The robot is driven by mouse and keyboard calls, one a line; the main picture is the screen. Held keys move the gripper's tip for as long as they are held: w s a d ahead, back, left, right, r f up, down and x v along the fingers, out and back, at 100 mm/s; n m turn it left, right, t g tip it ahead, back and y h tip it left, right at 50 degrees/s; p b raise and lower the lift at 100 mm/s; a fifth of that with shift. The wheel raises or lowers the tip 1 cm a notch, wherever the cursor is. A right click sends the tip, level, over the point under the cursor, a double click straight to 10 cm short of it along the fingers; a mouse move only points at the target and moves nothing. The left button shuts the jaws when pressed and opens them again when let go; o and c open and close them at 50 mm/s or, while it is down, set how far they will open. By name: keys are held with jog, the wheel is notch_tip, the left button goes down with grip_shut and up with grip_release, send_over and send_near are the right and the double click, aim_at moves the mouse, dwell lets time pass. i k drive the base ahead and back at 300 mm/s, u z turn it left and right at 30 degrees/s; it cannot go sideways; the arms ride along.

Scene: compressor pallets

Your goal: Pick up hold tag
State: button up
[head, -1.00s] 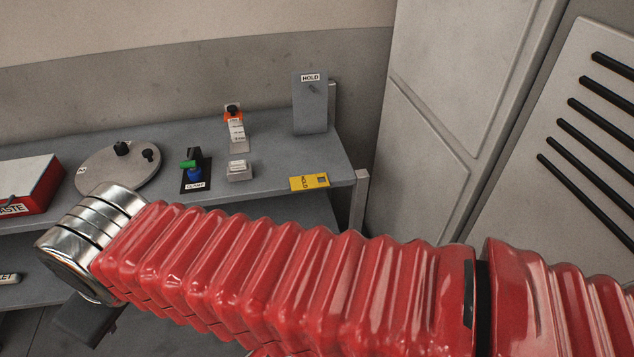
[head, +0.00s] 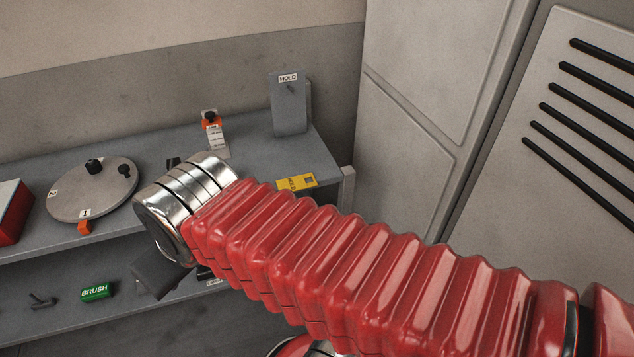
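The yellow hold tag (head: 297,183) lies flat at the front right edge of the grey bench, with dark lettering and a dark square at one end. My red arm passes just in front of it, close to its lower edge in the picture. My gripper (head: 158,278) shows only as a dark grey block below my silver wrist, left of and lower than the tag. Its fingertips are hidden or cannot be made out. It is apart from the tag. A grey upright board (head: 289,112) labelled HOLD, with a small peg, stands behind the tag.
An orange-topped stand with white tags (head: 215,138) is left of the board. A round disc (head: 75,200) with black knobs and a red box (head: 14,212) are further left. A green BRUSH block (head: 95,291) sits on the lower shelf. A tall grey cabinet (head: 420,120) stands right.

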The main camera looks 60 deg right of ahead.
aim_at(297, 182)
jog(key=z, duration=0.25)
jog(key=i, duration=1)
jog(key=z, duration=0.05)
